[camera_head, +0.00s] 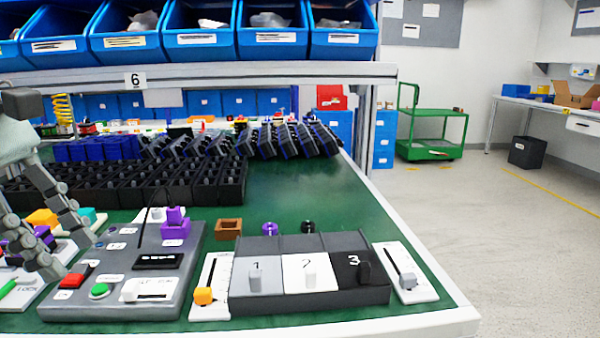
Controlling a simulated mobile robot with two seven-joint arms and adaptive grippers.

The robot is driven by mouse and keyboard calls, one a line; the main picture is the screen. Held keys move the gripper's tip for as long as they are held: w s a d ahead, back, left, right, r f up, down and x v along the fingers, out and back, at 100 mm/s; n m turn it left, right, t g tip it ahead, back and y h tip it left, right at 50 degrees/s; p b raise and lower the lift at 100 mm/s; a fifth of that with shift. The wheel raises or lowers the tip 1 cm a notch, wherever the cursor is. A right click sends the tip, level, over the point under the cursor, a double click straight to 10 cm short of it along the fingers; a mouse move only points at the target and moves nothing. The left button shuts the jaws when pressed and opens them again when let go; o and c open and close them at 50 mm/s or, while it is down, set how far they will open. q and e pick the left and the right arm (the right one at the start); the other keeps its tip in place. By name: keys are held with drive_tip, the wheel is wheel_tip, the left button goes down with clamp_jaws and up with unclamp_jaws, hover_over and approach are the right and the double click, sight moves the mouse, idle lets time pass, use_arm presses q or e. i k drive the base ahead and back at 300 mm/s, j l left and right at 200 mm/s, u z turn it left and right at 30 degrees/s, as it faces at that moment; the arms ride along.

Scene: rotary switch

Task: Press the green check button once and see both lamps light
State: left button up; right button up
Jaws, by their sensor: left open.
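A grey control box (178,294) lies on the green table mat at the front left. The green button (100,290) is on its front left part, beside a red block-like button (73,281). A dark display (157,260) is to the right. Small round fittings with white labels (116,246) sit on the box's upper left; which are the lamps, and whether they are lit, I cannot tell. My left gripper (72,254) is open, fingers pointing down over the box's left edge, up and left of the green button. I see no contact with the button. My right gripper is not in view.
A purple plug (175,228) with a black cable stands at the box's back. To the right are a slider (211,275) with an orange knob, three numbered switch modules (311,283) and another slider (405,272). Black trays (200,185) fill the back. The mat's right side (330,205) is clear.

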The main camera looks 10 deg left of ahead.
sight(99, 289)
drive_tip(key=k+l, duration=0.95)
drive_tip(key=l, duration=0.25)
